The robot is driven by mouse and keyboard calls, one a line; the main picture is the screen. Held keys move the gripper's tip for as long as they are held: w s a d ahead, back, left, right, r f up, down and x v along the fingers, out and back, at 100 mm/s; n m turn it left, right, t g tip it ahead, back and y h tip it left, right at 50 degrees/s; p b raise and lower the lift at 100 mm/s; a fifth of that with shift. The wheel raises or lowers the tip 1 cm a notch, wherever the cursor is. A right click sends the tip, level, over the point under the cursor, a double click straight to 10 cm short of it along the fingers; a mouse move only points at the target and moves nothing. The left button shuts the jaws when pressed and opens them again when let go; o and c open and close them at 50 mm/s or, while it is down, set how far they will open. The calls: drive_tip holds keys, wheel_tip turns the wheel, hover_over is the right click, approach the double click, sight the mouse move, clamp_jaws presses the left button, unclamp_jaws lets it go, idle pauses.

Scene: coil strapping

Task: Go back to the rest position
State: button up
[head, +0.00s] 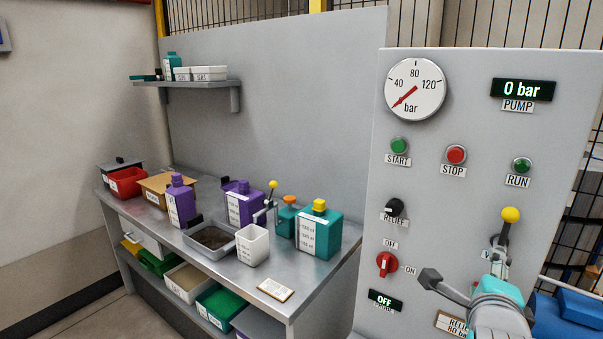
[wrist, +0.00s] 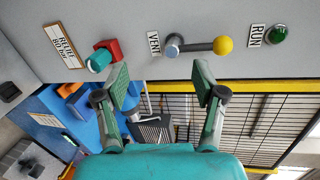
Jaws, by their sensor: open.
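My gripper (wrist: 161,82) is open and empty in the wrist view, its two green fingers apart before the control panel. In the head view, my gripper (head: 466,266) is at the lower right, in front of the panel (head: 440,155). The vent lever, with a yellow ball (head: 510,214), points up behind and above my gripper. In the wrist view, the yellow ball (wrist: 222,45) lies beyond the fingertips, apart from them. A red fitting with a teal knob (wrist: 101,60) lies just past the left finger. My gripper covers part of the panel's lower right.
The gauge (head: 414,89) needle is at its low end and the pump display (head: 522,89) reads 0 bar. The red switch (head: 387,264) sits above a display (head: 384,301) reading OFF. A metal bench (head: 240,280) with bottles and bins stands left. Blue items (wrist: 75,115) are below the panel.

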drive_tip(key=s+a+f+n+t+y, duration=0.1)
drive_tip(key=s+a+f+n+y, duration=0.15)
drive_tip(key=s+f+n, duration=0.4)
drive_tip(key=s+a+f+n+y, duration=0.1)
drive_tip(key=s+a+f+n, duration=0.2)
drive_tip(key=f, duration=0.7)
drive_tip(key=s+a+f+n+t+y, duration=0.1)
drive_tip(key=s+a+f+n+y, duration=0.15)
drive_tip(key=f+n, duration=0.45)
drive_tip(key=s+a+f+n, duration=0.2)
drive_tip(key=s+n, duration=0.1)
drive_tip(key=s, duration=0.6)
drive_tip(key=s+a+f+n+y, duration=0.1)
drive_tip(key=s+f+n, duration=0.1)
drive_tip(key=s, duration=0.7)
drive_tip(key=s+a+f+n+y, duration=0.1)
drive_tip(key=s+n, duration=0.3)
drive_tip(key=s, duration=0.6)
drive_tip(key=shift+a+f+n, duration=0.35)
drive_tip(key=shift+a+f, duration=0.05)
drive_tip(key=shift+a, duration=0.45)
drive_tip(key=shift+s, duration=0.1)
